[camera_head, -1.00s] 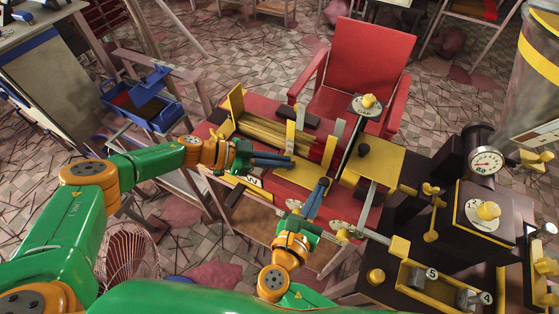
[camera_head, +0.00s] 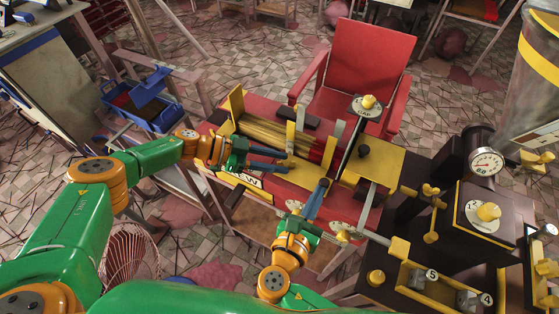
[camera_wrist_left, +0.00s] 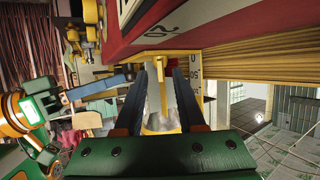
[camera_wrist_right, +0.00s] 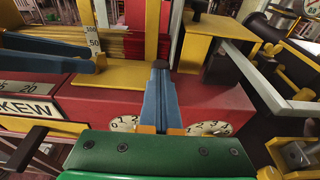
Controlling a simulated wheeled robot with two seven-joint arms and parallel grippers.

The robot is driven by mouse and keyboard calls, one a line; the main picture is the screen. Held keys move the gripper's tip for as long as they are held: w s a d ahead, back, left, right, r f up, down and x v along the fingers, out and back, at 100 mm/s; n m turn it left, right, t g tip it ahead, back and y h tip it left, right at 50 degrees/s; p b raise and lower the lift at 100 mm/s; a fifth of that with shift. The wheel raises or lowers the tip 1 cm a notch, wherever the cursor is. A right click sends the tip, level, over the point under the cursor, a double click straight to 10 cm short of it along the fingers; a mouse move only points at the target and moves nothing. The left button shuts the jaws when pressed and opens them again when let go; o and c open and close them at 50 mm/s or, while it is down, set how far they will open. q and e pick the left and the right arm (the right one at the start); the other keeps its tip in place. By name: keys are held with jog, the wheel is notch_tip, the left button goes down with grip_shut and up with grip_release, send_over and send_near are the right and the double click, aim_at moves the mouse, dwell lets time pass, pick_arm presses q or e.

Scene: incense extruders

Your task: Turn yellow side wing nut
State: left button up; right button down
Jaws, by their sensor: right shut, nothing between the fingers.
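My left gripper (camera_head: 286,161) is open and empty above the left part of the red machine (camera_head: 262,110). In the left wrist view its two blue fingers (camera_wrist_left: 160,70) stand apart, with a pale shape and a yellow surface beyond them. My right gripper (camera_head: 325,182) is shut and empty over the machine's front, beside its dials; its fingers also show closed in the right wrist view (camera_wrist_right: 159,70). Yellow knob-like fittings show on the dark machine's side (camera_head: 431,237) and by its upper edge (camera_head: 430,190). I cannot tell which is the side wing nut.
A dark machine (camera_head: 485,220) with a gauge (camera_head: 487,162) stands at the right. A red chair (camera_head: 370,65) is behind. A blue bin (camera_head: 150,100) is at the left.

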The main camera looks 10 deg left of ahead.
pick_arm(q)
jog(key=v, duration=1.1)
jog(key=shift+o, duration=0.2)
jog(key=shift+a+r, duration=0.1)
jog(key=shift+a, duration=0.05)
